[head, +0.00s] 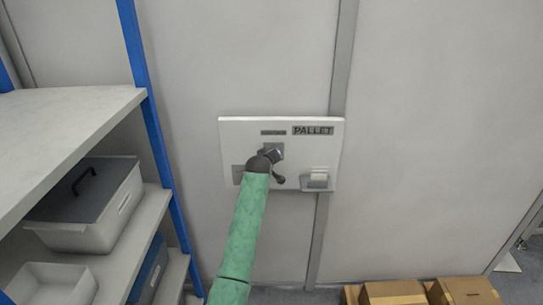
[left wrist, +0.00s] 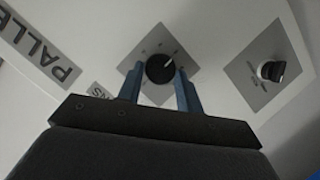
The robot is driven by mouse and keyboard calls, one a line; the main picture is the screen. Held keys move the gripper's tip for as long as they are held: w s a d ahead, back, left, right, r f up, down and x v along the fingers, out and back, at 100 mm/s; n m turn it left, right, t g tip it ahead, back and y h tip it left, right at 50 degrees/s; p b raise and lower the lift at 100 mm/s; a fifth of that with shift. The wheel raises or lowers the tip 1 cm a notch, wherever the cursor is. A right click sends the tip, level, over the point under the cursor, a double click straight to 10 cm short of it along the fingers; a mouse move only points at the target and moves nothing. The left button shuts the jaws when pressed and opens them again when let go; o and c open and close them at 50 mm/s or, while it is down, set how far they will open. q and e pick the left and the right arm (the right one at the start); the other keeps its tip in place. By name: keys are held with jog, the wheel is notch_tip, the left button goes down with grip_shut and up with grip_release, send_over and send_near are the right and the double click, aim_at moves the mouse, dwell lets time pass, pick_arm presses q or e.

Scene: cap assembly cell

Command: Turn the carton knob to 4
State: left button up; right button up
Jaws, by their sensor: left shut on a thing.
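A black knob (left wrist: 160,68) with a white pointer line sits on a square grey dial plate (left wrist: 152,92). Its pointer leans to the upper right in the left wrist view; the dial figures are too small to read. A label (left wrist: 100,91) beside it shows only letters like "NS", the rest hidden by my gripper. My left gripper (left wrist: 158,74) has its blue fingers on either side of this knob and is shut on it. In the head view my left gripper (head: 273,157) is at the panel, and my wrist hides most of the knob. My right gripper is not in view.
The white panel (head: 226,140) has a "PALLET" label (head: 313,131) and a small holder (head: 317,179) at lower right. A second knob (left wrist: 271,71) is on another plate. A shelf rack (head: 148,100) stands left; cardboard boxes (head: 393,292) lie below right.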

pick_arm(q)
jog(key=shift+f, duration=0.3)
jog(key=o, duration=0.8)
jog(key=shift+d, duration=0.1)
jog(key=shift+c, duration=0.2)
jog(key=shift+o, duration=1.1)
jog(key=shift+r, duration=0.1)
